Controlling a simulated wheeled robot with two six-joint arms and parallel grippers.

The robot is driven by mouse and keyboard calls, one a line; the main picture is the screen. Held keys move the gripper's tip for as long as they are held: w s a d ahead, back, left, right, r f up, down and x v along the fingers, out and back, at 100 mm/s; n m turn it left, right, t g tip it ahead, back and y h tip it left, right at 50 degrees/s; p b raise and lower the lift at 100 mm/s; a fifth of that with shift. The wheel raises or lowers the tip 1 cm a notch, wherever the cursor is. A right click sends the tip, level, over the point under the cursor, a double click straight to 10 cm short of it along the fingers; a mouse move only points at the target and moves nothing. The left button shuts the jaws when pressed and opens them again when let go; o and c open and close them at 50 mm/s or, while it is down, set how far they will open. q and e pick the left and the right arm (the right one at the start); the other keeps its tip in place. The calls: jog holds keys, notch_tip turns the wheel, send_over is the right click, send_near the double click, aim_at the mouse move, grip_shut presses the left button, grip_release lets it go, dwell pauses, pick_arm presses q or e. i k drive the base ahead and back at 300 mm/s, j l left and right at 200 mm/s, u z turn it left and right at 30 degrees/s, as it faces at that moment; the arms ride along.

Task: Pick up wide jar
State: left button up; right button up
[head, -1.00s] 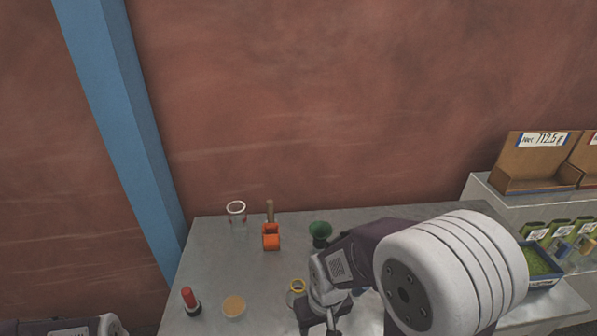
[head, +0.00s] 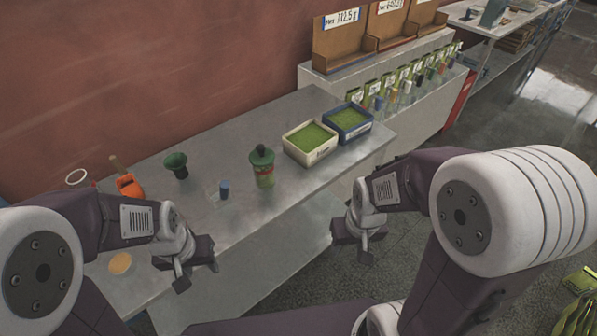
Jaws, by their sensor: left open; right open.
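A clear glass vessel with a pale ring rim (head: 76,178) stands at the far left of the metal table, partly hidden by my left arm. I cannot tell whether it is the wide jar. A green jar with a dark green lid (head: 264,168) stands near the table's middle. My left gripper (head: 197,273) is open and empty over the table's front edge, near a round tan-topped dish (head: 120,263). My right gripper (head: 352,250) is open and empty in front of the table, apart from everything. The yellow-rimmed jar seen earlier does not show now.
A green funnel (head: 177,166), an orange scoop (head: 129,186) and a small blue-capped item (head: 224,189) stand on the table (head: 225,140). A white tray (head: 311,142) and a blue tray (head: 347,122) hold green powder. Cardboard bins (head: 343,40) stand beyond.

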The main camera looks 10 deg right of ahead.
aim_at(264, 177)
jog(key=l+u, duration=0.65)
jog(key=u, duration=0.3)
jog(key=k+j, duration=0.05)
